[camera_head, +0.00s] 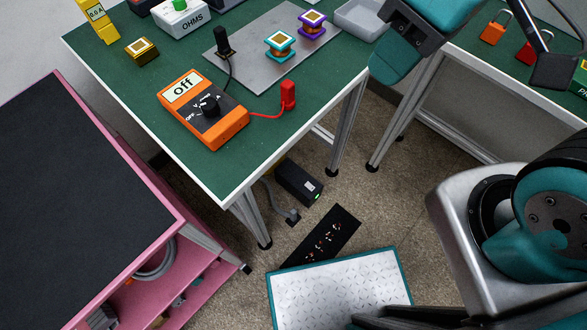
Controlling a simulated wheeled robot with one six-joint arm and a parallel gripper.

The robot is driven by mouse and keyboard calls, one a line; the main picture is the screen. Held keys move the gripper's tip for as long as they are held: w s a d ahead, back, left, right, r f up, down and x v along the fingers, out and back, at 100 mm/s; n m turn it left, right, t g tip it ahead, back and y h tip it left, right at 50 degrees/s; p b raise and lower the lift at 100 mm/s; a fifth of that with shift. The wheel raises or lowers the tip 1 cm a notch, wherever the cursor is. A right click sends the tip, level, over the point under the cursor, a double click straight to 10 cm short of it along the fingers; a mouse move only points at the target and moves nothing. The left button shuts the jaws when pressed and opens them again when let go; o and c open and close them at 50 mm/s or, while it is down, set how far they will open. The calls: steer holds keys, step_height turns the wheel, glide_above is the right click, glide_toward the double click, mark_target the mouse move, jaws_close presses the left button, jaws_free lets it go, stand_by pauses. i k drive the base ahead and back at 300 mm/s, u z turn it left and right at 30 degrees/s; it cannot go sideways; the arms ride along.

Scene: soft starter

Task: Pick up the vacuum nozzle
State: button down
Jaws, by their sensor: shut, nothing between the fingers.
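I cannot clearly make out the vacuum nozzle. A grey coiled hose (157,262) lies inside the pink cart at the lower left, and its end is hidden. A small dark piece (292,216) on a grey cord lies on the floor under the green table; I cannot tell if it is a nozzle or a plug. My gripper (388,74) is at the upper right, over the right edge of the green table. It looks shut and holds nothing. It is well apart from both the hose and the dark piece.
The green table (150,65) holds an orange meter (202,110), a red probe (288,96) and a grey plate (262,64). The pink cart (62,185) stands left. A black box (299,182) is on the floor. A second table (470,85) with padlocks stands right.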

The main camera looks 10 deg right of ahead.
mark_target(295, 218)
steer(key=z, duration=0.15)
steer(key=k, duration=0.8)
steer(key=u, duration=1.3)
steer(key=i, duration=0.3)
steer(key=z, duration=0.6)
